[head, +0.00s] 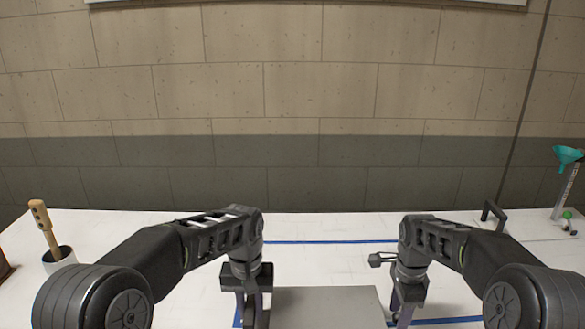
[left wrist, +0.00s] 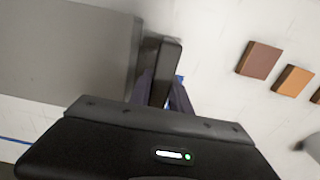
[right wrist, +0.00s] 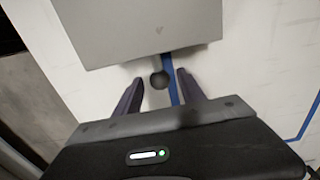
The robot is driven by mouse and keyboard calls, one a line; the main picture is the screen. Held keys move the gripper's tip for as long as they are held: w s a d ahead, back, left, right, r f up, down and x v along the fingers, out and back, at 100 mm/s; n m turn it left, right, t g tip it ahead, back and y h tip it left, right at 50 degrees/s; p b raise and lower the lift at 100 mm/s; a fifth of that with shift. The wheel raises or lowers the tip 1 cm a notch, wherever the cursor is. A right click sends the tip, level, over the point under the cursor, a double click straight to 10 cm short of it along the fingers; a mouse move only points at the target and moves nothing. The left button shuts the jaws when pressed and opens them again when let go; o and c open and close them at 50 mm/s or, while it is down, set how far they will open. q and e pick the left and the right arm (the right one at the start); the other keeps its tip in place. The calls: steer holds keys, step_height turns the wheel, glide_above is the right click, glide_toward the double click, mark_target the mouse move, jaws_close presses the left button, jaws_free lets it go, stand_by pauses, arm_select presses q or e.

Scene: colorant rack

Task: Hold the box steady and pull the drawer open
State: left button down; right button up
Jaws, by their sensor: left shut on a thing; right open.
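The grey box (head: 330,303) sits on the white table at the bottom middle of the head view, partly cut off. It also shows in the left wrist view (left wrist: 65,45) and the right wrist view (right wrist: 140,28). My left gripper (head: 253,312) is at the box's left side, shut on a dark upright handle (left wrist: 165,70) beside the box wall. My right gripper (right wrist: 160,78) is open at the box's right side. A small dark round knob (right wrist: 159,81) lies between its spread fingers, with visible gaps. The drawer's front edge cannot be made out.
Blue tape lines (head: 330,241) mark the white table (head: 330,225). A cup (head: 60,258) with a wooden tool stands at far left; a teal funnel (head: 567,154) on a stand is at far right. Brown and orange blocks (left wrist: 259,60) lie on the table in the left wrist view.

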mark_target(413, 328)
steer(key=shift+f, duration=1.2)
jaws_close()
steer(key=shift+d, duration=0.1)
steer(key=shift+d, duration=2.2)
